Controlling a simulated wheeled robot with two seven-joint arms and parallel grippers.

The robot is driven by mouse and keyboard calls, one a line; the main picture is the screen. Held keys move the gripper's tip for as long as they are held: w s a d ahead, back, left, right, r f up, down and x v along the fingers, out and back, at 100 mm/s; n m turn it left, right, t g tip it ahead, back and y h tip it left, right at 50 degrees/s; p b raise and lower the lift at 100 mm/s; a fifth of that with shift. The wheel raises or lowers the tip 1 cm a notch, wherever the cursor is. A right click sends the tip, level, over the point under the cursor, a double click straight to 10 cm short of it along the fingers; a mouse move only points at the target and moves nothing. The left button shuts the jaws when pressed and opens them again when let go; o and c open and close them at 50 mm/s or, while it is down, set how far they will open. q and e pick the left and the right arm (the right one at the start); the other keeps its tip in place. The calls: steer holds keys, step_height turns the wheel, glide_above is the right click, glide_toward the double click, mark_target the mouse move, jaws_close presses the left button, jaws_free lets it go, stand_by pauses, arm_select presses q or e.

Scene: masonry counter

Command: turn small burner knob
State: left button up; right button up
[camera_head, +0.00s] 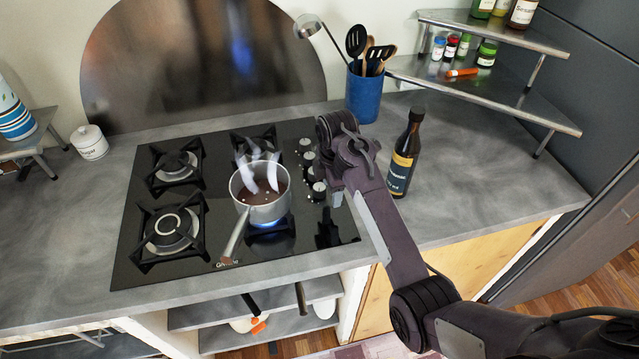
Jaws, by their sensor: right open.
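The black glass hob (128,255) has a column of silver-topped knobs (305,144) along its right side. I cannot tell which knob belongs to the small burner. My right gripper (326,188) is over the lower knobs, open, with its fingers partly hidden by my own wrist. I cannot tell whether it touches a knob. A saucepan (262,214) with brown liquid stands over the front right burner, where a blue flame shows. Steam rises from it, and its handle points to the front left. My left gripper is not in view.
A dark bottle (403,160) stands just right of my right arm. A blue utensil pot (364,95) stands behind it, and a metal corner shelf (480,88) with jars is at the back right. A white sugar jar (89,142) is at the left. The counter's front left is clear.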

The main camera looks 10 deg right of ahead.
mark_target(319, 187)
steer(key=w+r+n, duration=0.1)
steer(key=w+a+r+n, duration=0.1)
steer(key=w+n, duration=0.1)
steer(key=w+a+r+n, duration=0.1)
steer(key=r, duration=0.1)
steer(key=shift+w+r+g, duration=0.1)
steer(key=shift+w+g, duration=0.15)
steer(key=shift+g, duration=0.05)
step_height(319, 187, down, 8)
steer(key=shift+r+p, duration=0.2)
steer(key=shift+p, duration=0.7)
steer(key=shift+c, duration=0.3)
steer(key=c, duration=0.9)
